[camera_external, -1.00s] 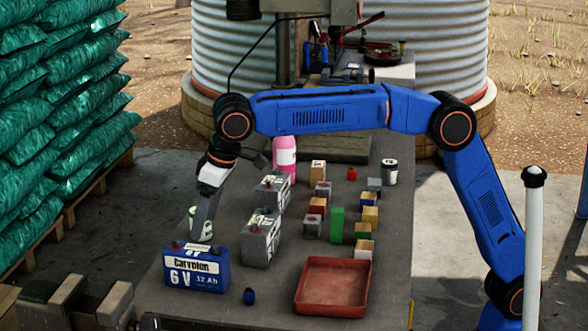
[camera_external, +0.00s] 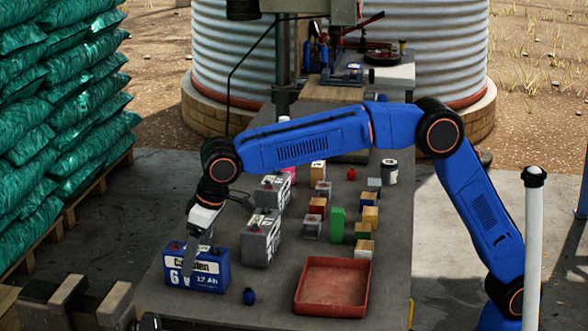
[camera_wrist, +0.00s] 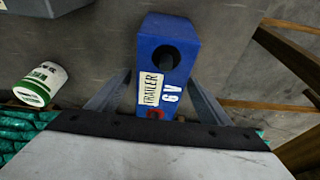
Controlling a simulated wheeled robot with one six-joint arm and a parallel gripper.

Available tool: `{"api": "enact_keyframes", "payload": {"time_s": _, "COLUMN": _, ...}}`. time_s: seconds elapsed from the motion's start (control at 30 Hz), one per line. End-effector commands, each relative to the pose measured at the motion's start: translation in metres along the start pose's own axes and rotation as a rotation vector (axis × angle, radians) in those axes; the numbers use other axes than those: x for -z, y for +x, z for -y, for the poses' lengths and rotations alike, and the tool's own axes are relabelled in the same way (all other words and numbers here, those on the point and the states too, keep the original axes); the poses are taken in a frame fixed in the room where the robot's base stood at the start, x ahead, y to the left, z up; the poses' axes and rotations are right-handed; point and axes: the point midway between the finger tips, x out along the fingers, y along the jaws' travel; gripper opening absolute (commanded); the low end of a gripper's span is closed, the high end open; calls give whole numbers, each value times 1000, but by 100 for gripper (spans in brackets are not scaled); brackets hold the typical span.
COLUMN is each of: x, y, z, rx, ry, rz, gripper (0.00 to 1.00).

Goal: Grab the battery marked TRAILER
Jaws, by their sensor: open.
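The blue 6 V battery (camera_external: 212,277) stands at the near left of the bench. In the wrist view the blue battery (camera_wrist: 165,40) bears a white tag reading TRAILER, with a dark round cap on top. My gripper (camera_external: 188,268) is at the battery's left part in the external view, fingers pointing down. In the wrist view my open gripper (camera_wrist: 160,78) has one finger on each side of the battery; I cannot tell whether either touches it. The gripper hides part of the battery's front lettering.
Two grey batteries (camera_external: 260,240) stand behind and right of the blue one. A white can (camera_wrist: 41,83) with green lettering is left of it in the wrist view.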

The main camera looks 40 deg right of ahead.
Motion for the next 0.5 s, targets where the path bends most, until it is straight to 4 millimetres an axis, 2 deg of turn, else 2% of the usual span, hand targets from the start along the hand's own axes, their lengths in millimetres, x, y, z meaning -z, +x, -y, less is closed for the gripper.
{"api": "enact_keyframes", "payload": {"time_s": 0.17, "x": 0, "y": 0, "z": 0, "rx": 0, "ry": 0, "rz": -1, "gripper": 73}}
{"api": "enact_keyframes", "payload": {"time_s": 0.2, "x": 0, "y": 0, "z": 0, "rx": 0, "ry": 0, "rz": -1, "gripper": 68}}
{"api": "enact_keyframes", "payload": {"time_s": 0.4, "x": 0, "y": 0, "z": 0, "rx": 0, "ry": 0, "rz": -1, "gripper": 20}}
{"api": "enact_keyframes", "payload": {"time_s": 0.5, "x": 0, "y": 0, "z": 0, "rx": 1, "ry": 0, "rz": -1, "gripper": 0}}
